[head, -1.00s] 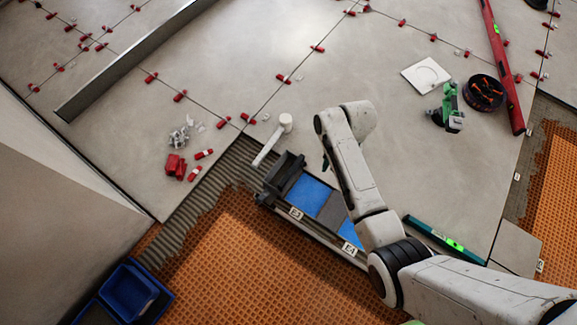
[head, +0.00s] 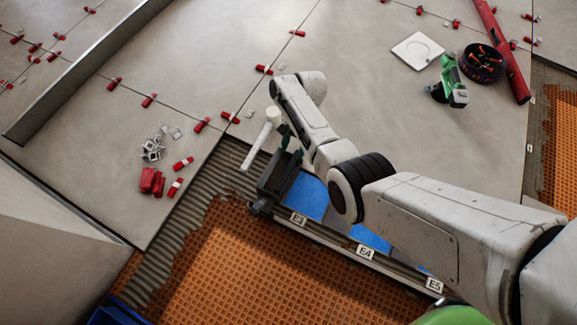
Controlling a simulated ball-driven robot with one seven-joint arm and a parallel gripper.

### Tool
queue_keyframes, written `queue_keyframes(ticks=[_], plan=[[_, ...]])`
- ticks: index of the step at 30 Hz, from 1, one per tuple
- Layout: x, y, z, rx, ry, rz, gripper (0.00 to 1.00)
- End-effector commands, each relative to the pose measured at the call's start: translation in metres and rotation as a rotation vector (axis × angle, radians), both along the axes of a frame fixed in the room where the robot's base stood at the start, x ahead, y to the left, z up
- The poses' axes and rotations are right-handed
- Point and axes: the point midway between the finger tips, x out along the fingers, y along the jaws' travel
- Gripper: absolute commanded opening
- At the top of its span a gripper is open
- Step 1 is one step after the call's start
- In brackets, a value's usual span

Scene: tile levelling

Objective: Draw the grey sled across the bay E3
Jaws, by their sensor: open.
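The dark grey sled (head: 272,186) sits across the left end of a long bay strip, just left of the label E3 (head: 298,219). The bay E3 (head: 308,196) shows a blue surface right of the sled. My gripper (head: 286,142), small and dark green, points down by the far end of the sled. It is open, with nothing seen between its fingers. My wrist partly hides it, and I cannot tell whether it touches the sled. My arm also covers part of the strip on the right.
A white-headed mallet (head: 262,138) lies close left of the sled. Red clips (head: 152,181) and loose spacers (head: 153,149) lie further left. Labels E4 (head: 365,252) and E5 (head: 434,285) mark the front rail. Open tile floor lies beyond, with a green tool (head: 452,82) at right.

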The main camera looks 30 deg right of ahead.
Motion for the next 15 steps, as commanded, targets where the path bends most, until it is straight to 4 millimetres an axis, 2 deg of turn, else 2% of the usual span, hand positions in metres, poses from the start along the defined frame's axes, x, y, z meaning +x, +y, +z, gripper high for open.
queue_keyframes(ticks=[1,6,12,15], plan=[[-0.003,0.003,-0.014,0.0,0.003,0.002,0.49],[-0.01,0.013,-0.044,0.0,0.003,0.002,0.49],[-0.016,0.022,-0.07,-0.001,0.002,0.002,0.49],[-0.017,0.025,-0.076,-0.001,0.0,0.001,0.49]])
